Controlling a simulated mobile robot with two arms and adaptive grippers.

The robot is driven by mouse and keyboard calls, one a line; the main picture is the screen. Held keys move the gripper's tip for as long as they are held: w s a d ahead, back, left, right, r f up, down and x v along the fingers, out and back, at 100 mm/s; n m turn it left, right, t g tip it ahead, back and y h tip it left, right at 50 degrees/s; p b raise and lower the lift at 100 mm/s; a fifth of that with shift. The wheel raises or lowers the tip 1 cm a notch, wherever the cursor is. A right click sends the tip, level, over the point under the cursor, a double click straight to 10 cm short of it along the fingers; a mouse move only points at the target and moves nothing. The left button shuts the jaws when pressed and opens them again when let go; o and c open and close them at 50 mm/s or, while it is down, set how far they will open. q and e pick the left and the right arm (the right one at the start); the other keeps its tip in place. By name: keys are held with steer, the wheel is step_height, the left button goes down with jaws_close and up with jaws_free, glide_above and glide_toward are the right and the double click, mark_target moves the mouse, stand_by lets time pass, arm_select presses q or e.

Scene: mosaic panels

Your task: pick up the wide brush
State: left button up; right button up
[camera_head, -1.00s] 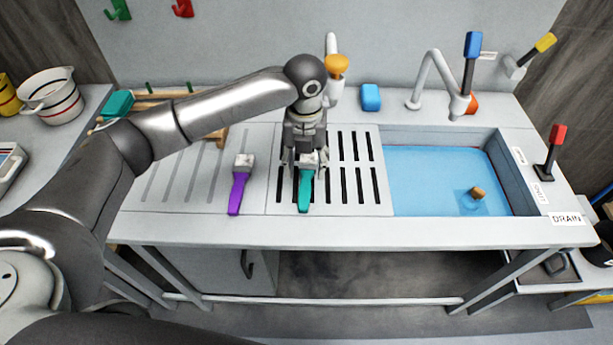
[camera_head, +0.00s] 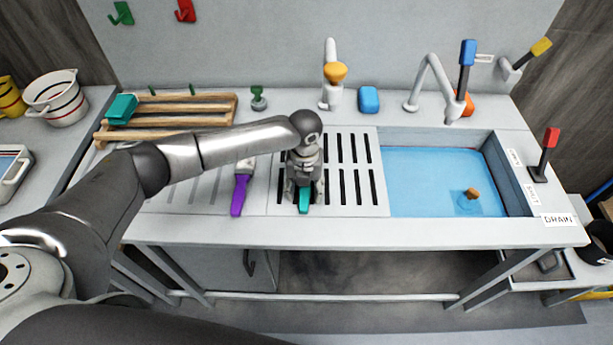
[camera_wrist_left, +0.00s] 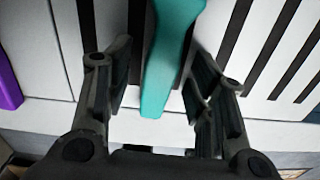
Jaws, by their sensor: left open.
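A brush with a teal handle (camera_head: 303,208) lies on the slotted drainboard (camera_head: 372,204); its bristle head is hidden behind my gripper in the head view. A brush with a purple handle (camera_head: 239,195) and a pale head lies to its left. I cannot compare the widths of their heads now. My left gripper (camera_head: 304,192) is low over the teal handle. In the left wrist view the open fingers (camera_wrist_left: 161,75) stand on either side of the teal handle (camera_wrist_left: 168,65), with gaps between. My right gripper is not in view.
A blue basin of water (camera_head: 430,180) with a small floating brown piece (camera_head: 472,193) is to the right. Behind are a wooden rack (camera_head: 160,132), a green stopper-like item (camera_head: 258,98), an orange-topped tap (camera_head: 334,75) and a blue block (camera_head: 368,99).

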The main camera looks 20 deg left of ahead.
arm_select(q)
steer(key=shift+c, duration=0.4)
steer(key=c, duration=1)
steer(key=shift+r, duration=0.15)
